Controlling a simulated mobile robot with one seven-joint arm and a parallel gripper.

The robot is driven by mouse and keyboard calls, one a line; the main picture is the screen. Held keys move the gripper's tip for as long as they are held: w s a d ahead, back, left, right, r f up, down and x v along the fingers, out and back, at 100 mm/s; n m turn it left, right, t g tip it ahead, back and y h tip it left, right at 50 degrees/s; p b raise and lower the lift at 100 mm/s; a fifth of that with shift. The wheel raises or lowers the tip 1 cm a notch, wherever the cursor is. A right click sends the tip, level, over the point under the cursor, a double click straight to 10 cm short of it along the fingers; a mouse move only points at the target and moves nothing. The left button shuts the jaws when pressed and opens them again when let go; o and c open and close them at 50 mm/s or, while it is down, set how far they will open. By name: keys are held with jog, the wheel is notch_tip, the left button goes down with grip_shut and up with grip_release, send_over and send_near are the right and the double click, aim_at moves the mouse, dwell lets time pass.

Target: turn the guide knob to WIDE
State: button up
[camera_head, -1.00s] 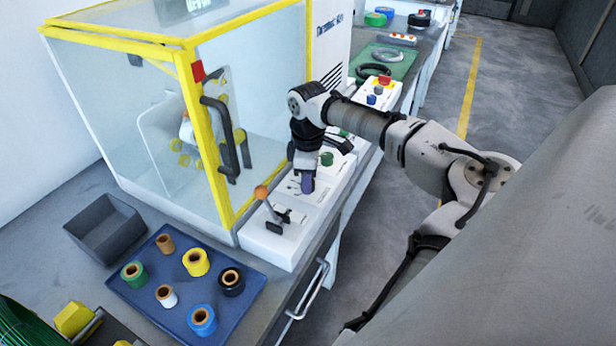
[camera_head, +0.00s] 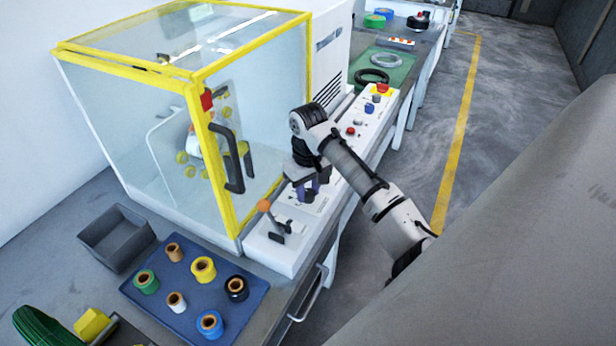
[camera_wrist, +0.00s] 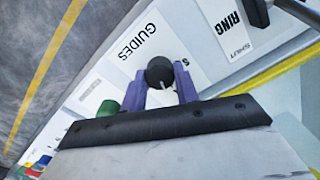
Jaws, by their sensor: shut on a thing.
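The guide knob (camera_wrist: 160,72) is a round black knob with a white pointer mark, beside a white label (camera_wrist: 139,40) reading GUIDES. My gripper (camera_wrist: 162,84) has its two purple fingers on either side of the knob and is shut on it. The pointer mark faces roughly toward the gripper's palm; no WIDE marking is readable. In the head view my gripper (camera_head: 308,191) is low over the white control panel (camera_head: 273,256), and the knob is hidden there.
An orange-tipped lever (camera_head: 264,206) stands close to my gripper, in front of the yellow-framed clear enclosure (camera_head: 225,190). A green knob (camera_wrist: 107,108) sits beside the left finger in the wrist view. A blue tray (camera_head: 248,303) holds several coloured spools. A grey bin (camera_head: 117,240) stands left.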

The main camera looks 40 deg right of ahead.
aim_at(308, 192)
jog(key=m+p, duration=0.4)
jog(key=m, duration=0.2)
jog(key=shift+r+m, duration=0.1)
jog(key=shift+m, duration=0.2)
jog(key=m, duration=0.5)
jog(key=shift+p, duration=0.3)
jog(key=shift+m, duration=0.3)
jog(key=o, duration=1)
notch_tip(308, 192, up, 14)
jog(key=shift+f, duration=0.15)
dwell(0.3)
